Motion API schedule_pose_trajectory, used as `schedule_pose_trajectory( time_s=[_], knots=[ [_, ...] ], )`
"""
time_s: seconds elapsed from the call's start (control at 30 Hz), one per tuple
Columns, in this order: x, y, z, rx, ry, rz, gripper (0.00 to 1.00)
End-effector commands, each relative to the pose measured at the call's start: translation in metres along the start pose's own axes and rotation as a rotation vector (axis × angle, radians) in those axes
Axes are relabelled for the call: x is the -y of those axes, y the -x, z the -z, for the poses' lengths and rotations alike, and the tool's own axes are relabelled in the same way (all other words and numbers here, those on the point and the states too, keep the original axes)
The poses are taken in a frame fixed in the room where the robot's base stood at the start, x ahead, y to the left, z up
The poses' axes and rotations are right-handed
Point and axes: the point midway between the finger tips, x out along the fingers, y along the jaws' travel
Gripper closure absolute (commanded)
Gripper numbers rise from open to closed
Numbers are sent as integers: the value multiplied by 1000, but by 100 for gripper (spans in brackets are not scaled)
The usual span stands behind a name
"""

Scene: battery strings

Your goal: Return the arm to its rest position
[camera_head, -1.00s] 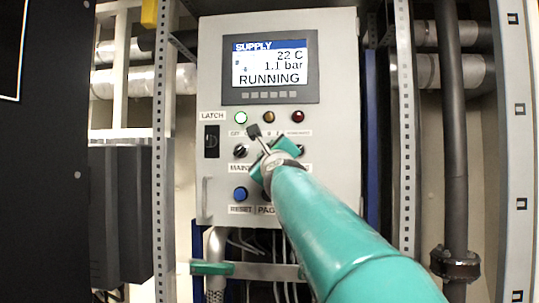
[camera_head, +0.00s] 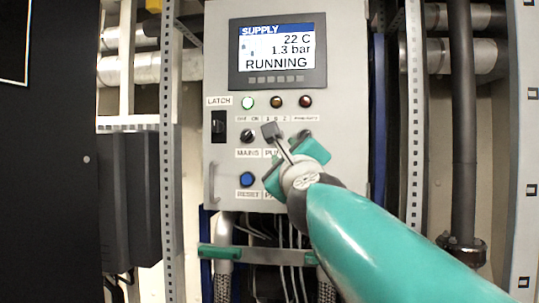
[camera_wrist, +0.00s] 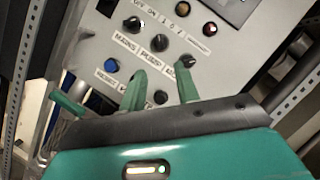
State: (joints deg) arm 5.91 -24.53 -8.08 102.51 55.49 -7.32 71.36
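My gripper (camera_head: 291,168) is in front of the lower part of the grey control cabinet (camera_head: 350,150), its teal fingers apart. In the wrist view, the two fingers of my gripper (camera_wrist: 161,80) stand apart with nothing visible between them; the labelled panel lies beyond. My teal arm reaches in from the lower right of the head view and covers part of the panel's lower right. How far the fingers are from the panel is hard to tell.
The cabinet's screen (camera_head: 278,50) reads SUPPLY, 22 C, 1.3 bar, RUNNING. The MAINS knob (camera_head: 247,136) and blue RESET button (camera_head: 247,179) are left of my gripper. Perforated posts flank the cabinet.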

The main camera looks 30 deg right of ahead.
Motion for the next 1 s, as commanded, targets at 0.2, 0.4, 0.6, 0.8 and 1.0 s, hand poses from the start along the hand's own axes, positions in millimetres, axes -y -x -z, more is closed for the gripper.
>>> schedule_pose_trajectory(
  time_s=[0.2, 0.4, 0.6, 0.8, 1.0],
  knots=[
    [0, 2, 0, 0, 0, -1, 68],
    [0, 2, 0, 0, 0, -1, 68],
    [-11, 5, -1, 9, 42, -31, 68],
    [-93, 37, 2, 105, 424, -274, 68],
    [-202, 107, 30, 310, 958, -609, 68]
  ],
)
